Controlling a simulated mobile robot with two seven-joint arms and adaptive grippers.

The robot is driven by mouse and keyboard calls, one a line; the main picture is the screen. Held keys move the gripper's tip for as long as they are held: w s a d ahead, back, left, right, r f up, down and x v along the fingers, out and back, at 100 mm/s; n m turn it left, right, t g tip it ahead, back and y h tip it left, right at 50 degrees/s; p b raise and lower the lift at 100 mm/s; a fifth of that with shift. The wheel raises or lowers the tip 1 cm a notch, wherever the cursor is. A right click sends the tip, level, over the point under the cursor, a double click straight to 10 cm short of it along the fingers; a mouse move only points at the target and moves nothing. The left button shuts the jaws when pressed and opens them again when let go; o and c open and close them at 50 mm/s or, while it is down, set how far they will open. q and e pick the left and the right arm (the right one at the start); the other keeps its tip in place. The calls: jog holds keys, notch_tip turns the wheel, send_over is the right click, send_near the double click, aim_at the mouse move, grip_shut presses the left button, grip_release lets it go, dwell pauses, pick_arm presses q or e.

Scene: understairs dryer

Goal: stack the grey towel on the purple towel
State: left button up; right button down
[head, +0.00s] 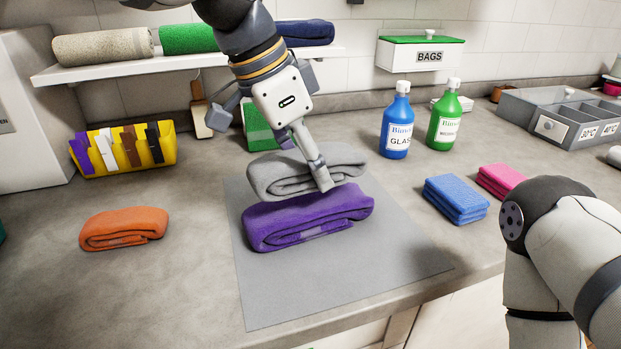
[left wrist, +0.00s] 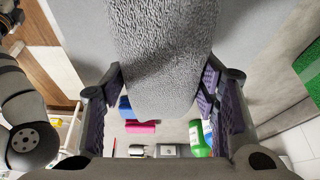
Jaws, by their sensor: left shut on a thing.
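The folded purple towel (head: 308,217) lies on a flat grey mat (head: 300,290) on the counter. The folded grey towel (head: 268,178) is directly above it, nearly level. I cannot tell whether the two touch. My left gripper (head: 307,165) reaches down from above and is shut on the grey towel, one finger on its near side and the other mostly hidden behind it. In the left wrist view the grey towel (left wrist: 165,50) fills the space between the fingers (left wrist: 160,88). My right gripper is out of view; only part of my right arm shows.
An orange towel (head: 123,229) lies left, by a yellow caddy (head: 125,150). Blue cloths (head: 456,199) and pink cloths (head: 500,181) lie right. Blue (head: 396,125) and green (head: 444,120) bottles stand behind. A shelf (head: 190,65) with rolled towels hangs above. The front mat is clear.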

aim_at(310, 182)
pick_arm(q)
jog(key=shift+w+d+f, duration=0.1)
jog(key=shift+w+f, duration=0.05)
jog(key=shift+f, duration=1.5)
jog(key=shift+f, duration=0.1)
jog(key=o, duration=1.2)
jog(key=shift+f, duration=0.1)
jog(key=v, duration=1.2)
jog(key=shift+r, duration=0.2)
